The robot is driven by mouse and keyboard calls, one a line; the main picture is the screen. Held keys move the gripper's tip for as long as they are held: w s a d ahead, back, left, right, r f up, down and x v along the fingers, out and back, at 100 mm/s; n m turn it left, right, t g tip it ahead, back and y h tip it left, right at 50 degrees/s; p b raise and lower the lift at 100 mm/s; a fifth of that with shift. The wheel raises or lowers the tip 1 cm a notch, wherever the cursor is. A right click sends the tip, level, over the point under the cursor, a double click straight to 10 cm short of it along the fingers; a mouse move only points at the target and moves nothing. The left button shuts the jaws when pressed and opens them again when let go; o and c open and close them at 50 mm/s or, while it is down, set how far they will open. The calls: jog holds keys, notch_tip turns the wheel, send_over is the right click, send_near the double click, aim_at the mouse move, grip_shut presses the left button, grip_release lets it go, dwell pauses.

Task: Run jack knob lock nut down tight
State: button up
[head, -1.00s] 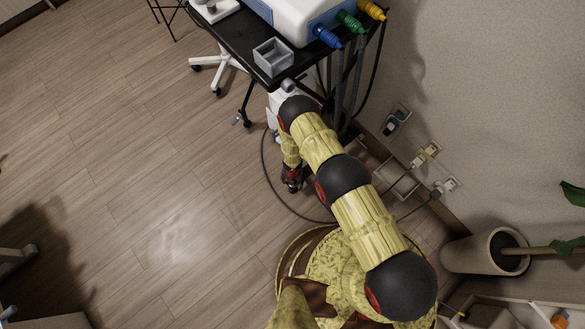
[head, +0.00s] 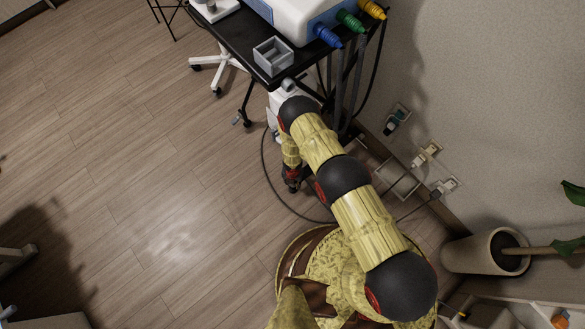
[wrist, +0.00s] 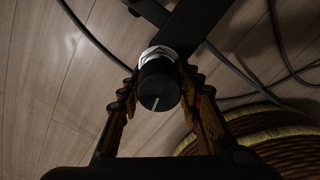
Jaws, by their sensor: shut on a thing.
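In the wrist view, a round black knob (wrist: 160,88) with a white pointer line faces the camera. The silver lock nut (wrist: 157,54) sits directly behind it, against a black bar (wrist: 190,22). My gripper (wrist: 161,74) has a finger on each side, with its tips reaching past the knob's face to the nut's level. It is shut on the lock nut, though the knob hides part of the contact. In the head view, my gripper (head: 291,184) is low beside the cart, and the knob and nut cannot be made out.
A black cart (head: 232,42) carries a grey open box (head: 273,56) and a white machine (head: 295,18). Cables hang by its legs and loop over the floor. Wall sockets (head: 427,154) and a potted plant (head: 484,251) are on the right.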

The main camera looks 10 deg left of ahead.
jog(key=shift+c, duration=0.9)
jog(key=m, duration=0.4)
jog(key=shift+a+m, duration=0.2)
jog(key=shift+m, duration=0.2)
jog(key=o, duration=1.2)
jog(key=shift+c, duration=0.2)
jog(key=shift+r, duration=0.1)
jog(key=shift+r, duration=3.65)
jog(key=shift+w, duration=0.1)
